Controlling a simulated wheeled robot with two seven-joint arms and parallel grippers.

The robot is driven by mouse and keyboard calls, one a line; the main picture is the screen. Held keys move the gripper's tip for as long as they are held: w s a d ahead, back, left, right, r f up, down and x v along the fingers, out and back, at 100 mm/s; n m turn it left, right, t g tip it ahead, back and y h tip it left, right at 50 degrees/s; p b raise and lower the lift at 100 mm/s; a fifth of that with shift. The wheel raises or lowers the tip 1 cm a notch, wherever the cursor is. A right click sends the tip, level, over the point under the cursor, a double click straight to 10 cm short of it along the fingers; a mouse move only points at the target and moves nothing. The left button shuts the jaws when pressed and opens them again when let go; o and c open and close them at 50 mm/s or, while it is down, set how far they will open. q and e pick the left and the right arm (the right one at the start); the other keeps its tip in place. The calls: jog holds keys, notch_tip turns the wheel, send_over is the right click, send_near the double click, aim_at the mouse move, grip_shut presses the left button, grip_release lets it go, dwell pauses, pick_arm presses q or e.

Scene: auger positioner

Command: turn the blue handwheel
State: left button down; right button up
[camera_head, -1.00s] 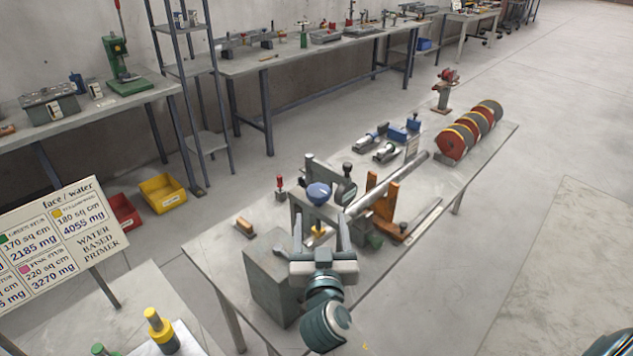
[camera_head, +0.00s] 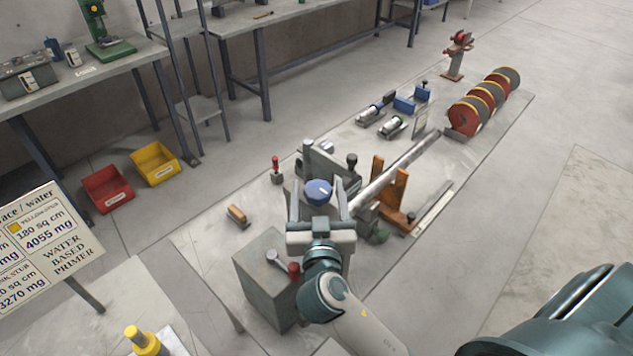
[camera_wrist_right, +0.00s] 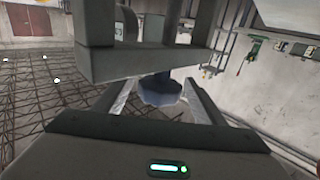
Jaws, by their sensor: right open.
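The blue handwheel (camera_head: 318,192) is a round blue knob with a light mark on top, on the near end of the grey auger positioner on the table. My right gripper (camera_head: 317,186) is open, with one finger on each side of the handwheel. In the right wrist view the handwheel (camera_wrist_right: 160,92) shows dark blue between the fingertips (camera_wrist_right: 158,86), partly hidden behind a grey bar. I cannot tell whether the fingers touch it. My left gripper is not in view.
A grey block (camera_head: 266,280) stands left of my right arm. A long shaft (camera_head: 395,170) runs away past an orange bracket (camera_head: 384,192). Red discs (camera_head: 466,118) stand at the far end. A small wooden-handled tool (camera_head: 237,215) lies to the left.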

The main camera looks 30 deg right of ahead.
jog(key=shift+s, duration=0.1)
jog(key=c, duration=1)
jog(key=shift+r+n+y, duration=0.1)
jog(key=shift+n+y, duration=0.2)
jog(key=shift+y, duration=0.1)
